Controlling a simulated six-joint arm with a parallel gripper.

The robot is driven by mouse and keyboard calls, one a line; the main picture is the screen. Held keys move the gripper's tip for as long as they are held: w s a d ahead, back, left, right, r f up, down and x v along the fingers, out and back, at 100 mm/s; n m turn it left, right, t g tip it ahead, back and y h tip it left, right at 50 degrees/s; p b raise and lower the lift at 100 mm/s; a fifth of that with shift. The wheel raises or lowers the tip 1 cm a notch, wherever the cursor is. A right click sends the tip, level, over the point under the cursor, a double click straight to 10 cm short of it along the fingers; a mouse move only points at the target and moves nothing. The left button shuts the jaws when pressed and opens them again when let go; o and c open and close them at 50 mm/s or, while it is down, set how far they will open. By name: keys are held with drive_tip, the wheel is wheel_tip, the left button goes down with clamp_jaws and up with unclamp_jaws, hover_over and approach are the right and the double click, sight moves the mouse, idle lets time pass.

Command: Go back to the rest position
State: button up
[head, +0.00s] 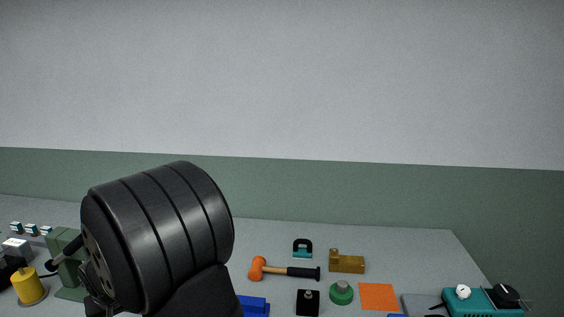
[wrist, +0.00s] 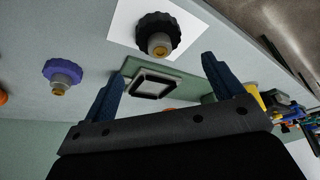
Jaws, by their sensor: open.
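My gripper (wrist: 161,66) shows in the wrist view with its two blue fingers spread wide and nothing held between them. Beyond the fingertips is a green plate (wrist: 185,84) with a dark square frame (wrist: 153,84) on it. I cannot tell how far the fingers are from the plate. In the head view my large black arm link fills the left middle, and my gripper cannot be made out there.
The wrist view shows a black knob (wrist: 158,32) on a white square and a purple knob (wrist: 62,74). In the head view, an orange mallet (head: 284,270), an orange square (head: 379,297), a green stand (head: 70,275) and a yellow cylinder (head: 28,286) are on the table.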

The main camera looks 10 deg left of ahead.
drive_tip(key=x, duration=0.7)
drive_tip(key=shift+f, duration=0.1)
drive_tip(key=shift+w+a, duration=0.15)
drive_tip(key=shift+a, duration=0.05)
wheel_tip(320, 180, up, 4)
drive_tip(key=shift+f, duration=0.1)
drive_tip(key=w+d+r, duration=0.4)
drive_tip(key=d+r, duration=0.3)
drive_tip(key=d, duration=0.4)
drive_tip(key=w+a+r, duration=0.2)
drive_tip(key=w+a, duration=0.3)
drive_tip(key=w, duration=0.7)
drive_tip(key=a+f, duration=0.2)
drive_tip(key=a, duration=0.1)
drive_tip(key=s+a+f, duration=0.1)
drive_tip(key=a+f, duration=0.1)
drive_tip(key=a, duration=0.2)
drive_tip(key=s+a+f, duration=0.1)
drive_tip(key=a+f, duration=0.1)
drive_tip(key=a, duration=0.2)
drive_tip(key=shift+s+a+f, duration=0.15)
drive_tip(key=shift+s+f, duration=0.05)
drive_tip(key=shift+f, duration=0.1)
